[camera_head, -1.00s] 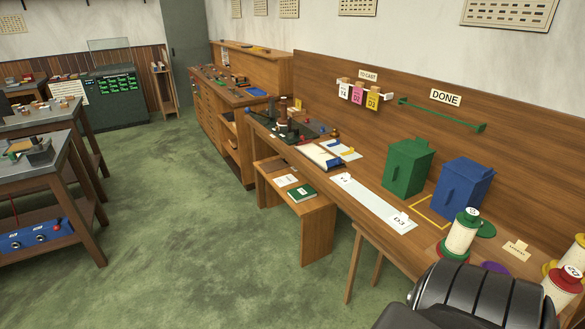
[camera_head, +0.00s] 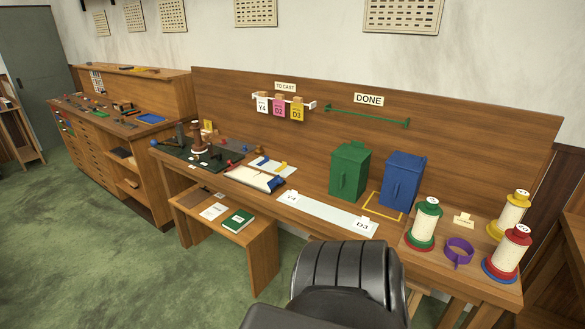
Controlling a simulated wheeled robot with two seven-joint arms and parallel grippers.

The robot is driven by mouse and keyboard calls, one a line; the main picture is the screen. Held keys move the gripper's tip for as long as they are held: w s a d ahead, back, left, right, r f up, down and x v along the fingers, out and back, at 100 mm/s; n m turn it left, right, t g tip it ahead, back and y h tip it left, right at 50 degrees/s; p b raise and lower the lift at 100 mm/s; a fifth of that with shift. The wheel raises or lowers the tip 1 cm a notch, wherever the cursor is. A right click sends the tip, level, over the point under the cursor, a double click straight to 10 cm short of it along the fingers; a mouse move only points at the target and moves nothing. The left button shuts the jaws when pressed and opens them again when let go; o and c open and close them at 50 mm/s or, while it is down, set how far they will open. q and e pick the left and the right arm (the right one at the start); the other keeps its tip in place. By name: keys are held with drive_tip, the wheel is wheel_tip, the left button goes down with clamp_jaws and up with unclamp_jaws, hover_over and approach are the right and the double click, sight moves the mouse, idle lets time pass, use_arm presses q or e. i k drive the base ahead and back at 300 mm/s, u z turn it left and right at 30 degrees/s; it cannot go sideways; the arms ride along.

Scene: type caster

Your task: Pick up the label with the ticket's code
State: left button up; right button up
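Two small white labels stand on a long white strip (camera_head: 325,214) on the bench. The right label (camera_head: 363,225) reads D3. The left label (camera_head: 291,196) is too small to read surely. Neither of my grippers is in view.
A green box (camera_head: 348,171) and a blue box (camera_head: 402,180) stand behind the strip. Spools and a purple ring (camera_head: 459,250) are at the right. A green book (camera_head: 238,221) lies on a lower stool. A black ribbed shape blocks the bottom middle.

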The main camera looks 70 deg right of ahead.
sight(292, 197)
drive_tip(key=z, duration=0.65)
drive_tip(key=i, duration=0.7)
drive_tip(key=z, duration=0.8)
